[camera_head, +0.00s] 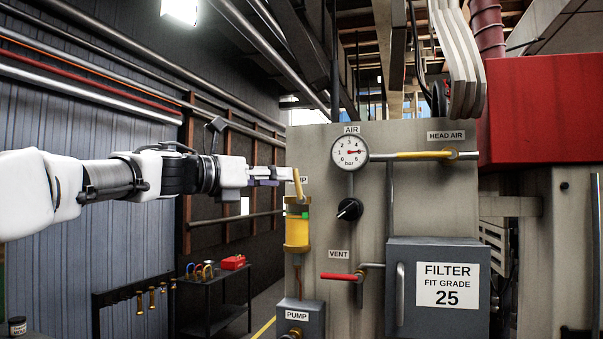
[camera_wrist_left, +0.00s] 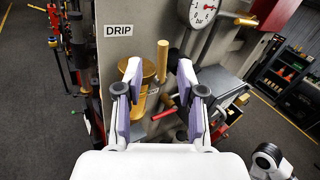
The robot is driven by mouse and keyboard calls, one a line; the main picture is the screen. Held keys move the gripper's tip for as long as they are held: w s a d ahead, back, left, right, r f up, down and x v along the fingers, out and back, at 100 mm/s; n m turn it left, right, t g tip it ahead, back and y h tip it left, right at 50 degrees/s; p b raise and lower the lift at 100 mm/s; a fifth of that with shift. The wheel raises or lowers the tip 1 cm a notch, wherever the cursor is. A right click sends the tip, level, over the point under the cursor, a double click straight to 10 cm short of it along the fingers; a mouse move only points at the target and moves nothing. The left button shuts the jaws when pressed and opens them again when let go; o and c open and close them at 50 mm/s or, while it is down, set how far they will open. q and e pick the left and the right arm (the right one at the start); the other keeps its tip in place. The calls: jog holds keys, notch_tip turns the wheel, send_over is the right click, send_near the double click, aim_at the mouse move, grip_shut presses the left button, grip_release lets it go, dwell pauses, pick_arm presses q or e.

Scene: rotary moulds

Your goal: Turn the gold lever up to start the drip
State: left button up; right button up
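The gold lever (camera_head: 298,184) stands nearly upright, leaning slightly, on top of the yellow drip oiler (camera_head: 297,233). It also shows in the left wrist view (camera_wrist_left: 162,60) as a gold bar pointing up. My left gripper (camera_head: 283,174) is at the lever's upper part, coming in from the left. In the left wrist view the two fingers (camera_wrist_left: 157,72) are spread apart, with the lever between or just beyond their tips. I cannot tell whether a finger touches it.
To the right on the grey panel are the air gauge (camera_head: 349,152), a black knob (camera_head: 349,209), the red vent handle (camera_head: 338,276) and the grey filter box (camera_head: 438,315). The pump box (camera_head: 299,318) is below the oiler.

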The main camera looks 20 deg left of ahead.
aim_at(295, 178)
pick_arm(q)
jog(key=x, duration=0.1)
jog(key=p+x, duration=0.1)
jog(key=shift+w+d+r, duration=0.2)
jog(key=shift+d+r, duration=0.1)
jog(key=w+d, duration=0.1)
jog(key=w+d+f, duration=0.1)
jog(key=shift+w+d, duration=0.15)
jog(key=shift+w, duration=0.2)
jog(key=shift+w+d, duration=0.15)
jog(key=shift+w, duration=0.05)
jog(key=shift+s, duration=0.1)
jog(key=shift+s+a+r, duration=0.2)
jog(key=shift+s+a, duration=0.4)
jog(key=shift+a, duration=0.1)
grip_shut()
jog(key=shift+d, duration=0.1)
pick_arm(e)
notch_tip(295, 178, up, 2)
jog(key=shift+d+r, duration=0.1)
